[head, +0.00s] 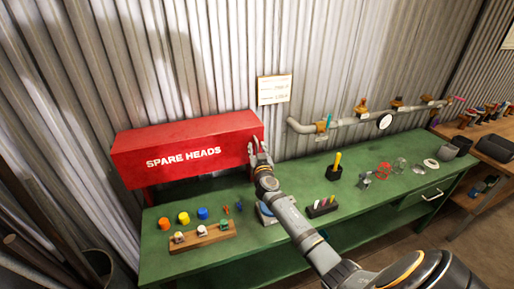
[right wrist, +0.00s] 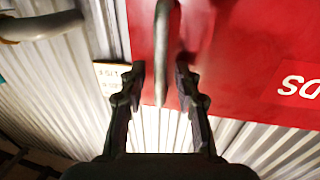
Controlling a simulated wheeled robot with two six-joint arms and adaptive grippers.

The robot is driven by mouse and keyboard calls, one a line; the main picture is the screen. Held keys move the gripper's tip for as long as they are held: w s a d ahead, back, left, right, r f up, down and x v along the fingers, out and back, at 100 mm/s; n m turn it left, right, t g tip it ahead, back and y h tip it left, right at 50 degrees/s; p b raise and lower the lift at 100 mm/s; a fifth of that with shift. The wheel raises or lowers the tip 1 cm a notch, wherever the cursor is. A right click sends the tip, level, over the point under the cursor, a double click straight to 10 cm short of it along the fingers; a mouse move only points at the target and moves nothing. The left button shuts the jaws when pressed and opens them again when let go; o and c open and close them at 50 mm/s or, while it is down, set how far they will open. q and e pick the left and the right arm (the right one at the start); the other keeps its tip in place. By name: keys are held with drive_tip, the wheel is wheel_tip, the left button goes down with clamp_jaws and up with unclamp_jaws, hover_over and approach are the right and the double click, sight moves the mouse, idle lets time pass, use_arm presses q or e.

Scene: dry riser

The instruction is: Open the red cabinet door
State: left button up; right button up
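The red cabinet (head: 190,143), lettered "SPARE HEADS", is mounted on the corrugated wall above the left part of the green bench. Its front door looks closed. In the right wrist view the red door (right wrist: 240,50) fills the upper right, and a grey bar handle (right wrist: 162,50) stands out near its edge. My right gripper (head: 256,148) is at the right end of the door. In the right wrist view my right gripper (right wrist: 160,70) is open, with the handle between its fingertips and gaps showing on both sides. My left gripper is not in view.
Below on the green bench (head: 290,225) stand coloured caps, a wooden block (head: 203,236) with valve heads, and a black holder (head: 333,173) with a yellow tool. A grey pipe (head: 345,120) runs along the wall to the right. A paper notice (head: 274,89) hangs above.

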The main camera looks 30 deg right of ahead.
drive_tip(key=shift+c, duration=0.2)
clamp_jaws()
idle(0.5)
